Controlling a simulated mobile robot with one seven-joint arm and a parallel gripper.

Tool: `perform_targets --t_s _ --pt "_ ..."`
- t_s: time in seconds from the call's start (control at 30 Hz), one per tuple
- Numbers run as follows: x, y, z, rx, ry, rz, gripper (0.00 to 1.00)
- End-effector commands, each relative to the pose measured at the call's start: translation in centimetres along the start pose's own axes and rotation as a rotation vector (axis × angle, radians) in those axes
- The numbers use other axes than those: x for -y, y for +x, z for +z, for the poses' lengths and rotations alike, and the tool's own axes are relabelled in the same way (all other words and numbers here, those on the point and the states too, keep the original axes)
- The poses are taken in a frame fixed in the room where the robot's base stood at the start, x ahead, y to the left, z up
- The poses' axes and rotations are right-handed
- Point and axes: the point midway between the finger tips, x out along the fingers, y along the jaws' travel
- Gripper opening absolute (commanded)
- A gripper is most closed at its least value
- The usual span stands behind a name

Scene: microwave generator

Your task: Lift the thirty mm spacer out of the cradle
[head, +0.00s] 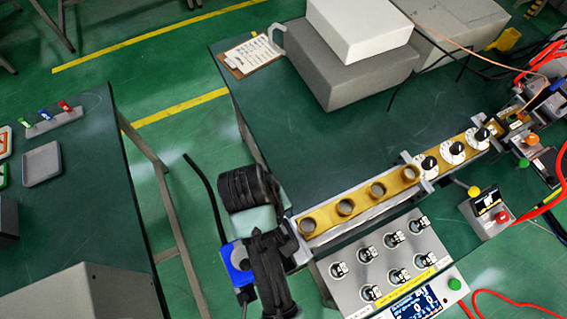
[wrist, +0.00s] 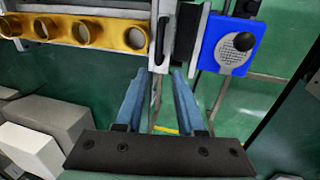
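In the wrist view my gripper (wrist: 160,73) shows two blue fingers apart, with no object clearly held between them. Its fingertips are near the lower end of a pale upright plate (wrist: 161,62) with a dark slot. This plate stands between the end of the gold rail (wrist: 100,21) and a blue block (wrist: 222,62) with a black knob. I cannot tell for sure which part is the thirty mm spacer or the cradle. In the head view my dark arm covers the area by the near end of the gold rail (head: 325,217), and the fingers are hidden.
A grey panel with several clipped fittings (head: 415,283) sits in front of the rail. A small display unit (head: 420,303) is beside it. Grey boxes (head: 368,78) stand at the back of the green table. Red cables (head: 545,215) run at the right. The table behind the rail has clear room.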

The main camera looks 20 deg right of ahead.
Motion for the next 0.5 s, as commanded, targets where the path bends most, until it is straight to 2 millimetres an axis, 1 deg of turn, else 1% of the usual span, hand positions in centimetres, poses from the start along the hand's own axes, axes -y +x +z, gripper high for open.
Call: perform_targets --t_s 0.1,0.3,0.4,0.5 --pt "0.0 2.3 0.1 0.005 0.000 -0.001 0.38" --pt "0.0 5.9 0.1 0.004 0.001 -0.001 0.38" --pt "0.0 7.1 0.1 0.002 0.001 -0.001 0.38" --pt "0.0 7.9 0.0 0.000 0.000 0.000 0.38"
